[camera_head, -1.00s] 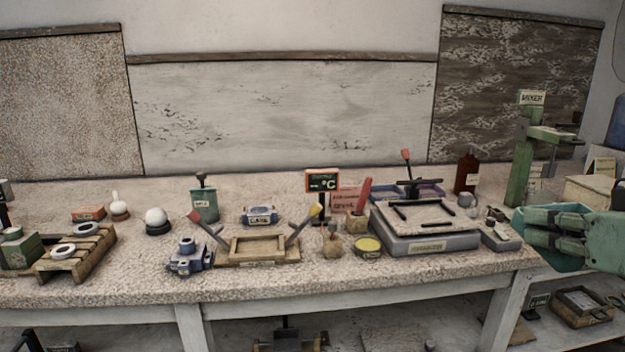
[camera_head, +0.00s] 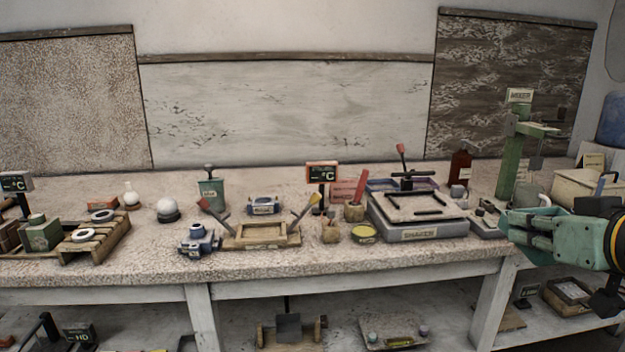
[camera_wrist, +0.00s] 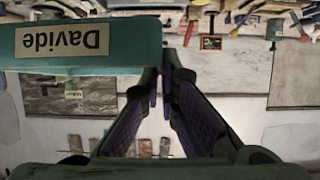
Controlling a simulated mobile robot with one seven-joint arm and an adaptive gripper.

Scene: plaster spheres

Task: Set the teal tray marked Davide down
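The teal tray (camera_wrist: 130,45) fills the upper left of the wrist view. Its label "Davide" reads upside down there. My gripper (camera_wrist: 162,76) has its fingers drawn together at the tray's right end, with the tray's edge between the tips. The exact contact is partly hidden by the fingers. In the head view my gripper (camera_head: 517,228) is at the right, by the bench's right front corner. The tray is mostly hidden behind the fingers there, and its height above the bench is hard to judge.
The bench (camera_head: 340,268) is crowded: a shaker (camera_head: 420,228), a green mixer (camera_head: 514,160), a wooden frame (camera_head: 262,237) and a slatted rack (camera_head: 95,240). Its front strip is bare. A lower shelf (camera_head: 235,320) holds several items.

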